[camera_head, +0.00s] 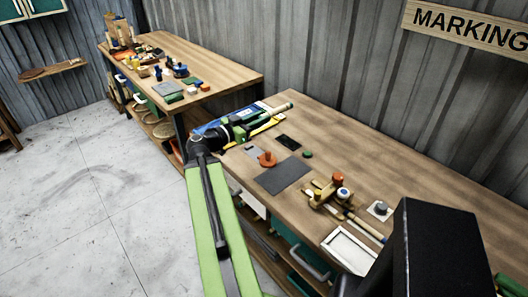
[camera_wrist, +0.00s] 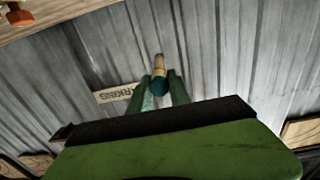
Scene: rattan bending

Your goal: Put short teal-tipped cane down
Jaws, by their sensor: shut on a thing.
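The short teal-tipped cane is between the fingers of my gripper (camera_wrist: 160,90) in the wrist view. Its teal end (camera_wrist: 158,86) faces the camera and its tan shaft (camera_wrist: 159,64) points away. In the head view my gripper (camera_head: 262,117) is above the left end of the marking bench (camera_head: 350,143), over a blue and yellow flat item (camera_head: 268,126). It is shut on the cane, whose pale shaft (camera_head: 283,107) seems to stick out past the fingers. I cannot tell the exact height above the bench.
A dark grey mat (camera_head: 283,175), an orange knobbed piece (camera_head: 267,159) and a small green disc (camera_head: 307,154) lie on the bench. A wooden tool (camera_head: 325,193) and a white tray (camera_head: 348,249) are nearer. The bench's back right is clear.

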